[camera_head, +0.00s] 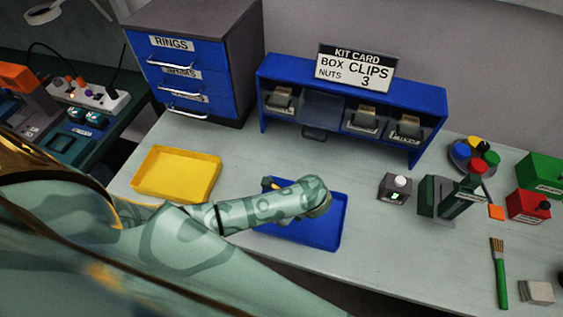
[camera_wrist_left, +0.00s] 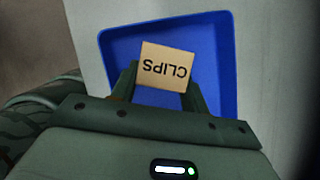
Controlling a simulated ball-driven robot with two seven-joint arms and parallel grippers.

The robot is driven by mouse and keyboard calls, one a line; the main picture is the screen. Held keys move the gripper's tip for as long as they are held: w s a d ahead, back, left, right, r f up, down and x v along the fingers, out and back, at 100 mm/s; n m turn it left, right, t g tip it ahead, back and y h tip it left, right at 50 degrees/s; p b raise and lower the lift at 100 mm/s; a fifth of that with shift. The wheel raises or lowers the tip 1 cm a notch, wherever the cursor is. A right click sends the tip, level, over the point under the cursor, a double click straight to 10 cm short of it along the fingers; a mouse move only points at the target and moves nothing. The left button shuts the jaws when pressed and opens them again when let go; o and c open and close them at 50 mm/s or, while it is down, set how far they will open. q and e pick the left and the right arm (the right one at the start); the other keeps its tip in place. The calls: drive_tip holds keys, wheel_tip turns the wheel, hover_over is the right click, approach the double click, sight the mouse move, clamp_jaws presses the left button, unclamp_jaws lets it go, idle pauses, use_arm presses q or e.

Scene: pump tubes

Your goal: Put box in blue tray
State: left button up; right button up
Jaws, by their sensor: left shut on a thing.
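A small tan box marked CLIPS (camera_wrist_left: 166,66) is between the fingers of my left gripper (camera_wrist_left: 165,84) in the left wrist view, and the gripper is shut on it. The box shows over the inside of the blue tray (camera_wrist_left: 222,45); whether it touches the tray floor I cannot tell. In the head view my left arm reaches across the blue tray (camera_head: 322,237) and hides part of it. The arm hides most of the gripper and the box there. My right gripper is not in view.
A yellow tray (camera_head: 178,176) lies left of the blue one. Behind stand a drawer cabinet (camera_head: 187,65) and a blue shelf (camera_head: 353,93) with bins, topped by a kit card sign (camera_head: 354,67). A small white-knobbed device (camera_head: 394,188) and a dark green fixture (camera_head: 440,196) stand right.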

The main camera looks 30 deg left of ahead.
use_arm(q)
drive_tip(key=shift+s+d+r, duration=0.1)
drive_tip(key=shift+s+r, duration=0.05)
drive_tip(key=shift+s, duration=0.1)
drive_tip(key=o, duration=0.6)
drive_tip(key=shift+f, duration=0.25)
drive_tip(key=o, duration=0.4)
drive_tip(key=shift+r, duration=0.3)
drive_tip(key=p+v, duration=0.4)
drive_tip(key=v, duration=0.7)
drive_tip(key=shift+d+r, duration=0.15)
drive_tip(key=shift+r, duration=0.2)
